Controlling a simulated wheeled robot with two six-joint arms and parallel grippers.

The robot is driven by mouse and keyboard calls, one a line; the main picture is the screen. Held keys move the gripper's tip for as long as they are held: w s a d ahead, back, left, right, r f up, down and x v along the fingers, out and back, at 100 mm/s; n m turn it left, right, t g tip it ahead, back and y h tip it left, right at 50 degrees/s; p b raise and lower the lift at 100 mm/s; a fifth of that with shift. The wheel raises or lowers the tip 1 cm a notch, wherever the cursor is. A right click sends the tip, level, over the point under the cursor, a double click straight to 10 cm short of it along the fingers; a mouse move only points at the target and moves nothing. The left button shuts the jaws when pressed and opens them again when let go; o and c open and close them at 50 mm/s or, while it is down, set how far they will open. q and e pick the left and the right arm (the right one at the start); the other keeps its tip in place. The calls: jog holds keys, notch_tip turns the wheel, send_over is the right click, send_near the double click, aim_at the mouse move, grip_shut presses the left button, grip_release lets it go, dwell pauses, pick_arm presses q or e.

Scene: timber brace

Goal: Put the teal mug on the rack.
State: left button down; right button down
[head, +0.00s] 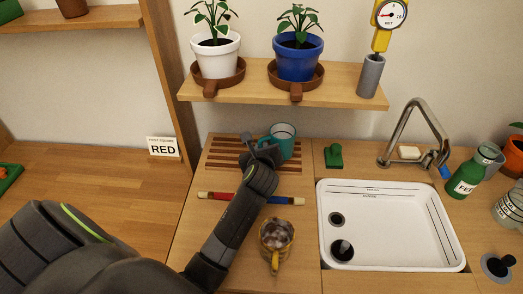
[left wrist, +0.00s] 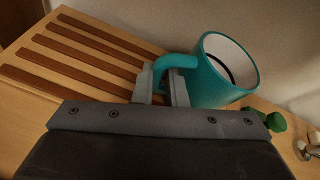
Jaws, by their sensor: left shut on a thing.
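The teal mug (head: 286,140) is at the right part of the slatted wooden rack (head: 226,157) in the head view. In the left wrist view the mug (left wrist: 222,72) is tilted in the picture, its white inside showing, and its handle points toward my gripper. My left gripper (head: 262,155) is shut on the mug's handle; its fingers (left wrist: 163,85) straddle the handle in the left wrist view. The rack's brown slats (left wrist: 80,43) are to the left of the mug there. I cannot tell whether the mug's base touches the rack. My right gripper is not in view.
A yellow mug (head: 276,240) with dark contents stands near the front, right of my left arm. A red-and-blue marker (head: 215,195) lies before the rack. A green object (head: 334,156) and a white sink (head: 390,222) are to the right. A shelf (head: 330,88) with potted plants overhangs behind.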

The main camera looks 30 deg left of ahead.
pick_arm(q)
jog(key=shift+f, duration=0.3)
jog(key=c, duration=1.5)
grip_release()
jog(key=shift+f, duration=0.1)
jog(key=shift+o, duration=0.2)
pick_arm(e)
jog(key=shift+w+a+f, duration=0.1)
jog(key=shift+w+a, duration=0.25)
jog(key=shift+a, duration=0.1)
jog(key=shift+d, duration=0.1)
